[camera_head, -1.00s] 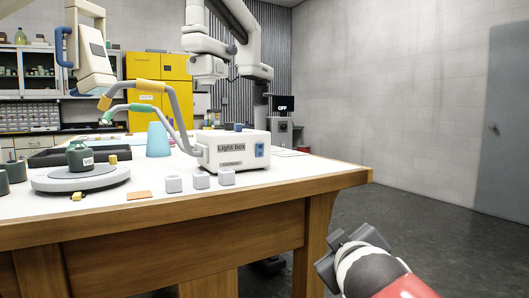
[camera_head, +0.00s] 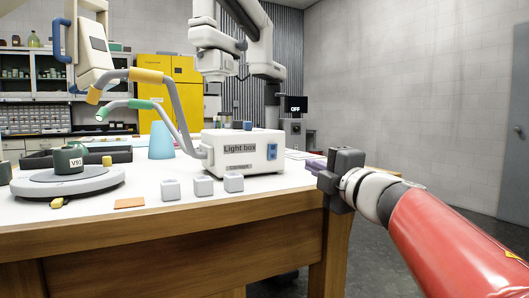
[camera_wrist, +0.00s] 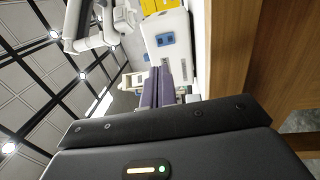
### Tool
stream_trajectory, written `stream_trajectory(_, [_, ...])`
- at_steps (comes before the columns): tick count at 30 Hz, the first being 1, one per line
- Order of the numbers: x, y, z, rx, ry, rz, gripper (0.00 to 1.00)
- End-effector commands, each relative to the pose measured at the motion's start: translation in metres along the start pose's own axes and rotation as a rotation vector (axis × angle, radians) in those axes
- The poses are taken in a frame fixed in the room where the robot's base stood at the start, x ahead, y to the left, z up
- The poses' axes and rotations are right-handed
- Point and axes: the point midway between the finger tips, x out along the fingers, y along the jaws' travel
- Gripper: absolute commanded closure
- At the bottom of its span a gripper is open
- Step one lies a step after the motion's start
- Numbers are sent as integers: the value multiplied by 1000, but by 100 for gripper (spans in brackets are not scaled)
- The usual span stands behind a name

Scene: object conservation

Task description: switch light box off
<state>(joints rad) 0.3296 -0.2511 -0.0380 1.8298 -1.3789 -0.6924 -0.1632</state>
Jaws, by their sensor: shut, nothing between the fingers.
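The light box (camera_head: 240,150) is a white box on the wooden table, labelled "Light box" on its front. A blue switch (camera_head: 271,152) sits at the right of that face; whether it is on or off is too small to tell. My gripper (camera_head: 314,166) is at the table's right edge, to the right of the light box and apart from it. Its fingers are shut and empty. In the wrist view the light box (camera_wrist: 168,42) and its blue switch (camera_wrist: 165,39) show beyond my closed fingertips (camera_wrist: 163,72).
Several small grey cubes (camera_head: 203,186) stand in front of the light box. A round grey platform (camera_head: 95,182) with a dark green mug (camera_head: 70,160) is at left. Two bent lamp arms (camera_head: 165,85) rise beside the box. A screen (camera_head: 295,106) reading "OFF" stands behind.

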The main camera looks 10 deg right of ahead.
Motion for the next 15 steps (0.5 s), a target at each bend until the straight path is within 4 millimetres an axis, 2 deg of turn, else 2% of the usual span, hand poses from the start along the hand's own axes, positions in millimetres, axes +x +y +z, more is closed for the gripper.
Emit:
stream_trajectory(5, [11, 0, 0, 2, -1, -1, 100])
stream_trajectory(8, [26, -1, 0, 3, 1, -1, 100])
stream_trajectory(15, [79, 0, 0, 4, 1, -1, 100])
